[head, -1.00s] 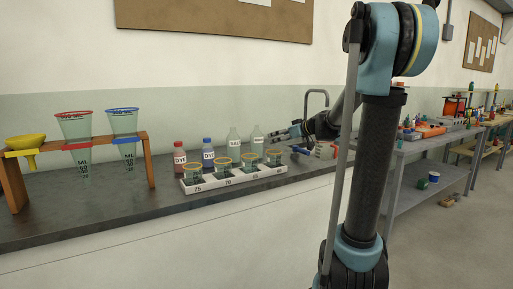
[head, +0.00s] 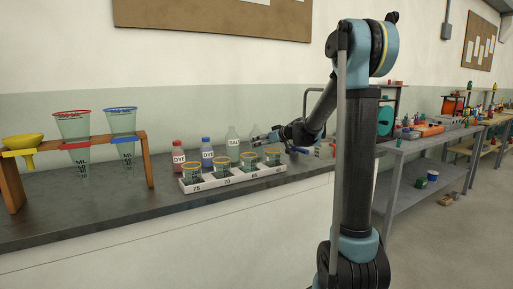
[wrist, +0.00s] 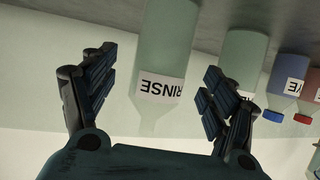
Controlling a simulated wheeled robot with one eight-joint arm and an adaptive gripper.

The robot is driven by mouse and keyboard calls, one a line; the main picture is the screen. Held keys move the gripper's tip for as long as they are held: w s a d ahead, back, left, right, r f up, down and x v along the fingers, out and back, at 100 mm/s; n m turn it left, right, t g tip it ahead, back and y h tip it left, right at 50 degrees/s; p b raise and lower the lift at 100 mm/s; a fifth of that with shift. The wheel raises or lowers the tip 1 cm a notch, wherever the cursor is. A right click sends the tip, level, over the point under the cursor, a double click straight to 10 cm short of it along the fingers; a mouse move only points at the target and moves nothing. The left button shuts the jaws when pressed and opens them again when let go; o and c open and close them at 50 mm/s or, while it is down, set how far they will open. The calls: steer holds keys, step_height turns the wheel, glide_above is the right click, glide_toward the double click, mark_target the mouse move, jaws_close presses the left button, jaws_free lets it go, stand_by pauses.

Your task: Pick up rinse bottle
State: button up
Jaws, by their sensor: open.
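The rinse bottle (wrist: 165,55) is pale green and clear, with a white RINSE label. It shows upside down in the wrist view, between the two fingers in the picture. My gripper (wrist: 160,70) is open and empty, with one dark finger on each side of the bottle. I cannot tell how deep the bottle lies between the fingers. In the head view my gripper (head: 262,138) reaches in from the right, level with the bottles. It covers most of the rinse bottle (head: 255,130), whose upper part shows faintly behind it.
A similar clear bottle labelled SAL (head: 232,137) stands just left of the rinse bottle. A blue dye bottle (head: 207,150) and a red dye bottle (head: 178,152) stand further left. A white tray (head: 213,182) of several cups lies in front. A tap (head: 306,95) rises behind my arm.

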steer(key=shift+x, duration=2.65)
steer(key=c, duration=1.2)
